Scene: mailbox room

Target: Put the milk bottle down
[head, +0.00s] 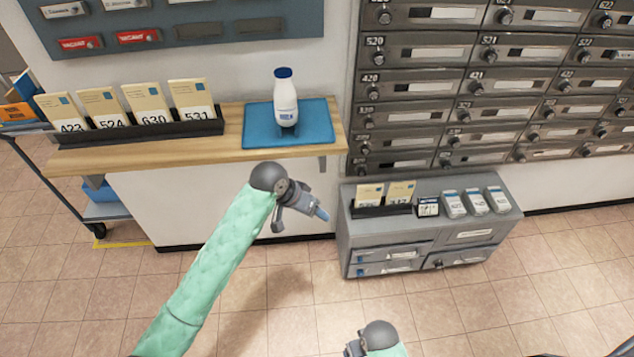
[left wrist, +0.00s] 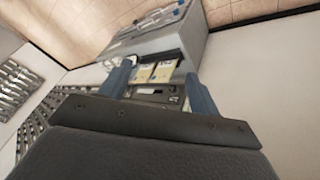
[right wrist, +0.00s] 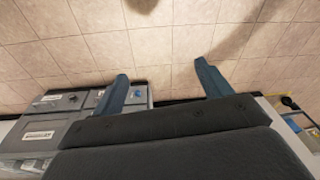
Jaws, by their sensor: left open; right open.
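The white milk bottle (head: 285,97) with a dark blue cap stands upright on the blue mat (head: 262,128), at the right end of the wooden shelf. My left gripper (head: 318,213) is in front of and below the shelf, apart from the bottle. In the left wrist view its two blue fingertips (left wrist: 158,85) are spread with nothing held between them. My right gripper is at the bottom edge of the head view, where its fingers are mostly cut off. In the right wrist view its fingers (right wrist: 165,85) are wide apart and empty above the floor.
A rack of numbered envelopes (head: 130,118) stands on the wooden shelf (head: 235,115) left of the mat. A grey cabinet (head: 425,225) with cards and small boxes stands to the right, below the wall mailboxes (head: 480,85). A cart (head: 100,210) is at far left. The tiled floor in front is clear.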

